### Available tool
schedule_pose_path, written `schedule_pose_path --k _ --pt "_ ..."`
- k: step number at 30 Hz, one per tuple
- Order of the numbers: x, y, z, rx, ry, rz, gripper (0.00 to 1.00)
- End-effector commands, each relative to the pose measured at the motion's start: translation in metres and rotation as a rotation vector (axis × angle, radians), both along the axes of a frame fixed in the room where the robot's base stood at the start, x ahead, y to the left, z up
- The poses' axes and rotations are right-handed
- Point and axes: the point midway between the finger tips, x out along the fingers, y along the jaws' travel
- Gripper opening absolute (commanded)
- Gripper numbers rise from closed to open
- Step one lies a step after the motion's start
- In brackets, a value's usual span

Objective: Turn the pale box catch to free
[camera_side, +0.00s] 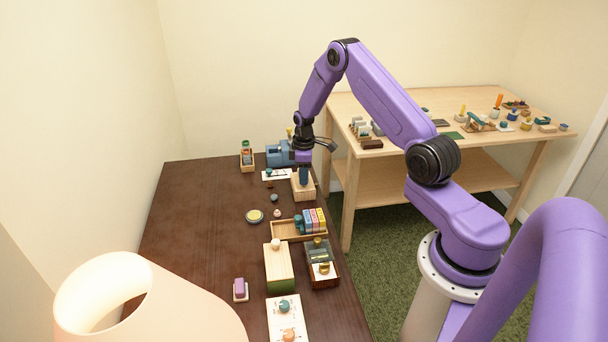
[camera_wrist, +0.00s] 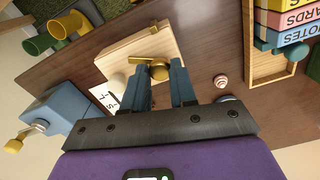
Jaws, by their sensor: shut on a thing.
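The pale box (camera_side: 305,192) is a light wooden box near the far right edge of the dark table. In the wrist view the pale box (camera_wrist: 117,62) lies just beyond my fingertips, with a brass catch (camera_wrist: 150,72) on its face. My gripper (camera_side: 304,182) points down over the box in the side view. In the wrist view the blue fingers of my gripper (camera_wrist: 168,70) are closed on the catch and partly hide it. The catch's exact angle is hard to tell. In the side view the catch is hidden behind the fingers.
A blue device with a crank (camera_side: 278,153) stands just behind the box. A white card (camera_side: 271,175) lies left of it. A wooden tray with coloured books (camera_side: 285,230) sits in front. A striped ball (camera_wrist: 221,81) is close by.

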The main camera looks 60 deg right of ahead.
Motion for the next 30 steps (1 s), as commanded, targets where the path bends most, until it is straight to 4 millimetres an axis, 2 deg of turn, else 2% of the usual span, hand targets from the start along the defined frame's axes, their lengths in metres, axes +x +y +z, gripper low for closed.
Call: schedule_pose_path --k 6,15,30 --pt "0.0006 0.0002 0.0004 0.0 -0.001 0.194 0.0" --pt "0.0007 0.0002 0.0005 -0.001 -0.002 0.392 0.0" --pt "0.001 0.0003 0.0006 -0.002 -0.003 0.5 0.0"
